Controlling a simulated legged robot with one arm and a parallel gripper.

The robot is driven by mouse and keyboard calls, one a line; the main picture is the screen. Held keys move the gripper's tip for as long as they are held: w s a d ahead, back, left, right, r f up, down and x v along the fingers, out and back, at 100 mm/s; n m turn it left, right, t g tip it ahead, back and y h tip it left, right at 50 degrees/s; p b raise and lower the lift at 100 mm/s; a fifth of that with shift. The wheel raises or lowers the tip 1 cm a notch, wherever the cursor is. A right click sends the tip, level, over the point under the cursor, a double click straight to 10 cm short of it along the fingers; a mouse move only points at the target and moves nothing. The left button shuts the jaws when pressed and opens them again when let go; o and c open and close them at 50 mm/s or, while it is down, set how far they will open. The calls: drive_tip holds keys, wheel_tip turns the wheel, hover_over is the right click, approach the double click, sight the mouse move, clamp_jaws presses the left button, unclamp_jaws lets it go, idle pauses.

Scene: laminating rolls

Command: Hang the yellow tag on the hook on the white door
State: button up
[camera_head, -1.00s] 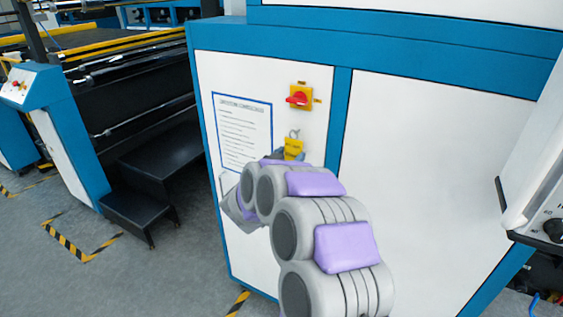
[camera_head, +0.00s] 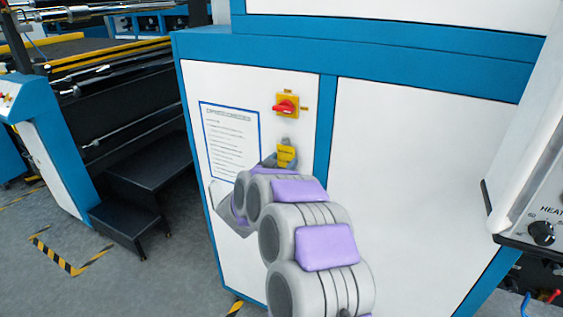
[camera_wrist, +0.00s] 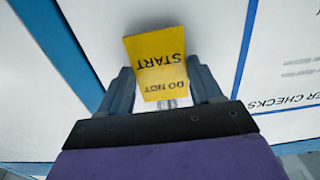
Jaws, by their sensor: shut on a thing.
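The yellow tag (camera_head: 286,156) is in front of the white door (camera_head: 228,88), below the red switch. Its printed face reads "DO NOT START" and appears upside down in the wrist view (camera_wrist: 158,62). My gripper (camera_wrist: 163,82) is shut on the tag, with a dark finger on each side of it; in the head view the gripper is partly hidden behind my arm. A small grey metal piece shows just above the tag in the head view. I cannot make out the hook clearly, nor tell whether the tag touches it or the door.
A red rotary switch on a yellow plate (camera_head: 287,105) is mounted above the tag. A framed notice (camera_head: 231,142) is on the door to the left. A control panel with knobs (camera_head: 540,220) juts out at the right. Black steps (camera_head: 140,200) stand at the left.

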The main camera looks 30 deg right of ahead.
drive_tip(key=shift+a, duration=0.45)
drive_tip(key=o, duration=1.2)
drive_tip(key=shift+d, duration=0.3)
drive_tip(key=shift+a, duration=0.1)
